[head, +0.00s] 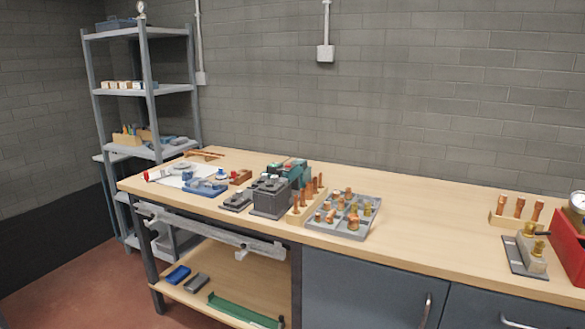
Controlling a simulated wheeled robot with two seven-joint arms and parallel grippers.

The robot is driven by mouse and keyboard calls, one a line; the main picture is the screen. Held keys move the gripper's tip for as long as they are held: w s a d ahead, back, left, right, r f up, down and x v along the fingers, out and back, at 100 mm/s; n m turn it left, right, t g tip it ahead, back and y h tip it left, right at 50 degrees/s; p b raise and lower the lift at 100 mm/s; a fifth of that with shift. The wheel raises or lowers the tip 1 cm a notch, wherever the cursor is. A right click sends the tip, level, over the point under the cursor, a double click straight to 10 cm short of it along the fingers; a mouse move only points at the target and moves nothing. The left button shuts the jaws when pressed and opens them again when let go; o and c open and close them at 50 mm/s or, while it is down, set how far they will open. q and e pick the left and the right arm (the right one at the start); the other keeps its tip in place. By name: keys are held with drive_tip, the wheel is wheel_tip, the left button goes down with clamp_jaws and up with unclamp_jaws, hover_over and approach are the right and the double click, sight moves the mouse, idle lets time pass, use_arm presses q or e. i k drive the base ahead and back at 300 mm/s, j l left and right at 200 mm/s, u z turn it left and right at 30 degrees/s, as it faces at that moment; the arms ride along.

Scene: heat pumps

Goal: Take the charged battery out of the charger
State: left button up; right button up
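A dark grey box-shaped unit (270,198) with light parts on top stands near the front edge of the workbench, left of its middle. A smaller, low dark unit (237,201) sits just left of it. A teal and dark device (292,171) stands behind. I cannot tell at this size which of these is the charger, nor make out the battery or any charge light. Neither of my grippers is in the head view.
The wooden workbench (430,220) is clear right of the grey fittings tray (343,213). A wooden rack of copper pieces (307,203) stands close to the dark unit. A red case (570,245) is far right. Metal shelves (148,90) stand left.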

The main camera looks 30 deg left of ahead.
sight(272, 168)
drive_tip(key=j+z, duration=0.2)
drive_tip(key=j, duration=1.3)
